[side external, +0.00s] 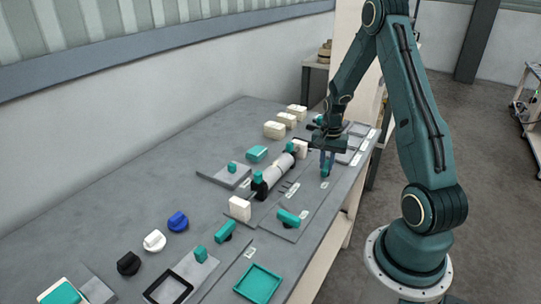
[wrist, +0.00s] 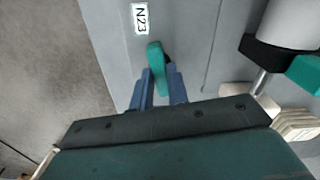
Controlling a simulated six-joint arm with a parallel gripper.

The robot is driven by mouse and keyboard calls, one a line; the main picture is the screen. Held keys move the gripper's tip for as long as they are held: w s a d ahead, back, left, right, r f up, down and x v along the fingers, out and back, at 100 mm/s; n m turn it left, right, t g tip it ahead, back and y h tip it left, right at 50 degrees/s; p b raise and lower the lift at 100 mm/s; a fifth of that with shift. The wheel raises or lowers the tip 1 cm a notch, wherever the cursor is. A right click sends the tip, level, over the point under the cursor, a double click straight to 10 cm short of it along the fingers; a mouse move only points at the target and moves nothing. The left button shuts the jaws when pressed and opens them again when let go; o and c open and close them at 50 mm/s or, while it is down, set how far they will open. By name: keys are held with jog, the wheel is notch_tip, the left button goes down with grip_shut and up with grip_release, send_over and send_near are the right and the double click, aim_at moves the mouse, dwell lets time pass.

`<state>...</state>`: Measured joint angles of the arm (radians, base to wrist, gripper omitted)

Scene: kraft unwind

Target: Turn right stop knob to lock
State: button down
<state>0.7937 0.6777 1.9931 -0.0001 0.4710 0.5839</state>
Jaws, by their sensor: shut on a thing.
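A teal knob handle (wrist: 157,62) on a dark base stands on a grey plate beside a label reading N23. My gripper (wrist: 163,88) points down with its blue fingers on either side of this handle, shut on it. In the side view my gripper (side external: 327,158) is at the far right part of the bench, and the teal knob (side external: 325,171) shows just below the fingers, small and partly hidden. In the wrist view the handle is slightly tilted from the picture's vertical. A similar teal knob (side external: 289,217) stands on the nearer part of the plate.
A pale roll (side external: 280,172) on a shaft with black and teal end pieces and cream blocks lies left of my gripper.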

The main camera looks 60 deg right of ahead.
aim_at(326, 166)
jog(key=n, duration=1.5)
dwell(0.3)
jog(key=c, duration=1.4)
grip_release()
jog(key=shift+o, duration=0.2)
jog(key=shift+r, duration=0.1)
notch_tip(326, 166, up, 14)
